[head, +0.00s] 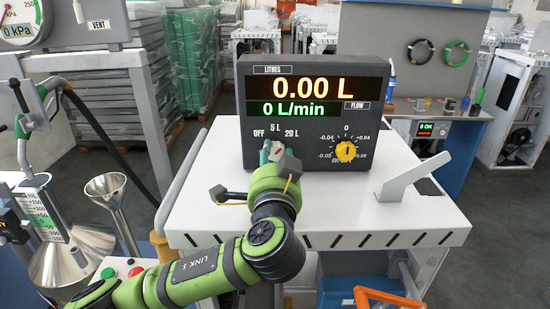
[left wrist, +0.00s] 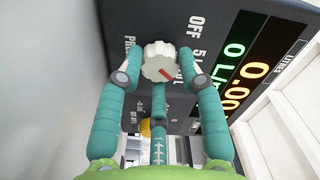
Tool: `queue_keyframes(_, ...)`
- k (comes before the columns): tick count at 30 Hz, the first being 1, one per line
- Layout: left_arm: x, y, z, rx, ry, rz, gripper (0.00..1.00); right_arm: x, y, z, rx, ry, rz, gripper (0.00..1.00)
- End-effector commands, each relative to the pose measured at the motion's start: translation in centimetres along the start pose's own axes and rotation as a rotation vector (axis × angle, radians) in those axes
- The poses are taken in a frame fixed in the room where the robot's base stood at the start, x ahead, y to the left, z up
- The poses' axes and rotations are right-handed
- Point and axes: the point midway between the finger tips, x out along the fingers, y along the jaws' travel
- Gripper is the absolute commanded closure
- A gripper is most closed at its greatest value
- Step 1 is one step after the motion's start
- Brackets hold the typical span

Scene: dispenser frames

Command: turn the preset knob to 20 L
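The preset knob (left wrist: 158,66) is white with a red pointer mark, on the lower left of the dark dispenser panel (head: 310,75). OFF, 5 L and 20 L labels surround the knob in the head view. My left gripper (left wrist: 160,68) has its teal fingers around the knob, with fingertips against its two sides and a third finger below. In the head view the gripper (head: 271,152) partly hides the knob. My right gripper is not in view.
The panel's displays read 0.00 L and 0 L/min. A yellow knob (head: 346,151) with its own scale sits right of the preset knob. The panel stands on a white cart top (head: 330,205) with a slanted white bracket (head: 413,176) at right.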

Motion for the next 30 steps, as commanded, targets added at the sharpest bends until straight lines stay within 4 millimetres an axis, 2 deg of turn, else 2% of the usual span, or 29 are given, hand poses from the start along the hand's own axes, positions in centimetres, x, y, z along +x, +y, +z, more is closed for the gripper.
queue_keyframes(7, 0.04, 0.06, 0.20, 0.084, -0.007, 0.002, 0.95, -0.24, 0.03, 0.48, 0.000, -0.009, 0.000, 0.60)
queue_keyframes(15, 0.07, 0.06, 0.27, 0.094, -0.008, 0.001, 0.95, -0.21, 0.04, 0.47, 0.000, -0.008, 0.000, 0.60)
queue_keyframes(16, 0.07, 0.06, 0.27, 0.094, -0.008, 0.001, 0.51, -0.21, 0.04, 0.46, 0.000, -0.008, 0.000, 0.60)
queue_keyframes(17, 0.07, 0.06, 0.27, 0.094, -0.008, 0.001, 0.39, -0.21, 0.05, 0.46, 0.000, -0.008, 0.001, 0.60)
queue_keyframes(26, 0.03, 0.03, 0.16, 0.091, -0.005, 0.000, 0.39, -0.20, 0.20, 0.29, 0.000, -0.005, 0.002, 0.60)
queue_keyframes(30, -0.68, 0.09, 0.08, 0.090, -0.002, 0.002, 0.39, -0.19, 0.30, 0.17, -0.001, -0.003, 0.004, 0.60)
